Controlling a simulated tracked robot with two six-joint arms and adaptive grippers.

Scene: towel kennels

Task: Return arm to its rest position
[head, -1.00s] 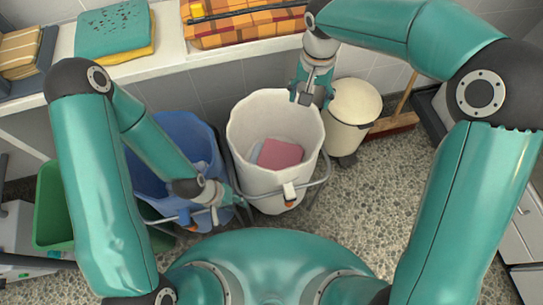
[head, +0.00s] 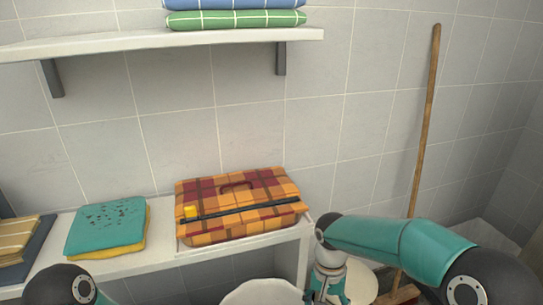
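My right gripper (head: 327,296) shows at the bottom edge of the head view, pointing down on the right arm. It hangs by the right rim of the white bin (head: 262,291). Its fingers look spread apart with nothing between them, though their tips are at the picture's edge. My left gripper is out of view. Only a dark joint and a bit of my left arm show at the bottom left.
A shelf (head: 160,42) above holds a blue towel (head: 230,4) and a green towel (head: 236,20). The counter (head: 165,240) holds a plaid case (head: 240,203), teal cloth (head: 106,224) and striped cloths (head: 22,240). A broom (head: 424,120) leans right of a cream pail (head: 360,283).

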